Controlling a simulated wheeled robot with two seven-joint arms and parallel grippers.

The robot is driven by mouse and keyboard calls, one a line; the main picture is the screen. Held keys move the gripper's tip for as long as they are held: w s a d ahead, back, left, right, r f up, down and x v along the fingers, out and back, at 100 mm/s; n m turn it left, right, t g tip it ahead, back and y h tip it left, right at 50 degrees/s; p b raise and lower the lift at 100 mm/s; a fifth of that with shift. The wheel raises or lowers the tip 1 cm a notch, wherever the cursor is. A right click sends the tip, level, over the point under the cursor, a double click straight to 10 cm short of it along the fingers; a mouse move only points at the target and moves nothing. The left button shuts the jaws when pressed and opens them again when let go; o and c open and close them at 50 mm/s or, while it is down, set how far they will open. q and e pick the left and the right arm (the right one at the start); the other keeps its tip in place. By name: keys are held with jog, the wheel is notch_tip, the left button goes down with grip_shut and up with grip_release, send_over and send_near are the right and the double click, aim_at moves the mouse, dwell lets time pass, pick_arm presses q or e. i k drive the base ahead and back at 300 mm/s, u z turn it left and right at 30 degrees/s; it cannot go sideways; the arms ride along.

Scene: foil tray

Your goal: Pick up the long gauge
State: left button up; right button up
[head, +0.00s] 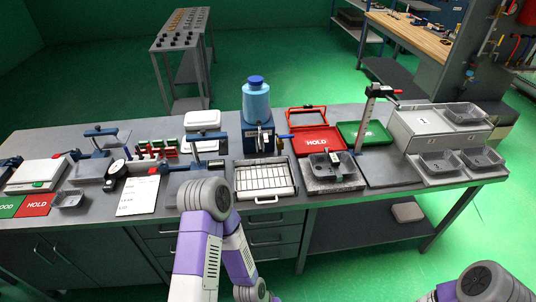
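No single item can be told for sure as the long gauge at this size. A rack of several small red- and green-ended pieces (157,149) stands at the back left of the bench. A tall, upright dark gauge-like stand (368,115) with a red part at its top rises at the right. A round black-rimmed dial (116,169) lies at the left. My purple and grey arm links cover the bench's front edge near the middle, and another link shows at the lower right. Neither gripper can be seen.
The grey bench (330,206) is crowded. A wire-rack tray (265,199), a blue bottle-topped machine (257,105), a red HOLD tray (318,143), a green tray (349,134) and clear bins (437,164) stand on it. A white printed sheet (138,196) lies left of my arm.

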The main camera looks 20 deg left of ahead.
aim_at(334, 161)
jog(key=u, duration=0.85)
jog(key=i, duration=0.4)
